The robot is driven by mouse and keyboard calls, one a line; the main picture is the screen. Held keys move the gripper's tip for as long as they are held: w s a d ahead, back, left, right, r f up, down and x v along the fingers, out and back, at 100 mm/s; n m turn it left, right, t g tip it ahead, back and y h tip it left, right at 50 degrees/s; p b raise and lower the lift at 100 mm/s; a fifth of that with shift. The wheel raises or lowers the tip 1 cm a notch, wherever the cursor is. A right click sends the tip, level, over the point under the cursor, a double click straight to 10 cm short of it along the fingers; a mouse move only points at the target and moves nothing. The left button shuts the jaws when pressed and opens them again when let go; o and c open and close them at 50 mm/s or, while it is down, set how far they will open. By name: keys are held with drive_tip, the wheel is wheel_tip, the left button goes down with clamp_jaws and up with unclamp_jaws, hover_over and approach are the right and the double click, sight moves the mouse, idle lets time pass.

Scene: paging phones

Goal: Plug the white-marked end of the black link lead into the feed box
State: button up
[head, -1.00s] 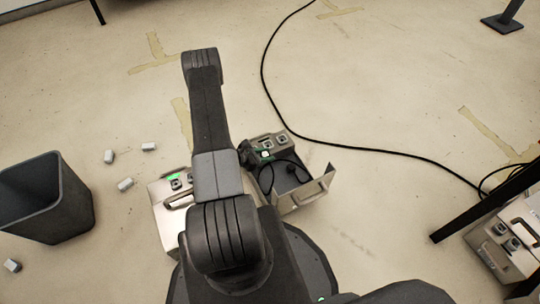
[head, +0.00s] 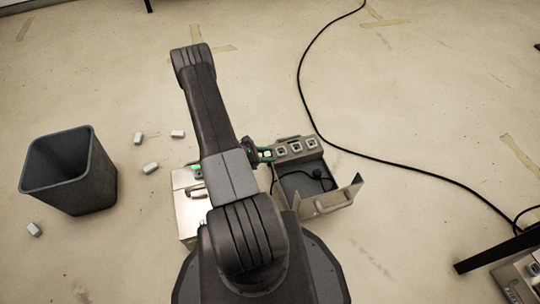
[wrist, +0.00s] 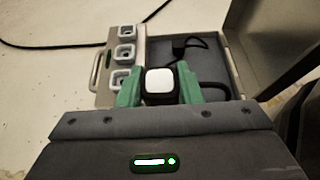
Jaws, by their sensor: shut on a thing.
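My gripper (wrist: 159,93) is shut on a black plug with a white face (wrist: 160,80), one end of the black link lead. In the head view my gripper (head: 263,155) is just left of the socket row of an open metal box (head: 345,195). Three pale sockets (head: 296,147) line that box's back edge and look empty; in the wrist view they run up the left (wrist: 125,52). The lead's other black plug (wrist: 180,46) lies loose inside the box. The held plug is apart from the sockets. I cannot tell whether this is the feed box.
A closed metal case (head: 190,215) stands left of the open box, partly under my arm. A dark bin (head: 70,180) and several small pale blocks (head: 150,168) are at left. A long black cable (head: 385,165) crosses the floor to another box (head: 530,270) at lower right.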

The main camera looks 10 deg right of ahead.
drive_tip(key=w+a+b, duration=0.3)
drive_tip(key=a+b, duration=0.1)
drive_tip(key=a, duration=0.7)
drive_tip(key=shift+a, duration=0.3)
drive_tip(key=w+a+b, duration=0.2)
drive_tip(key=a+b, duration=0.2)
drive_tip(key=a, duration=0.6)
drive_tip(key=shift+w+a, duration=0.15)
drive_tip(key=shift+w, duration=0.2)
drive_tip(key=shift+f, duration=0.1)
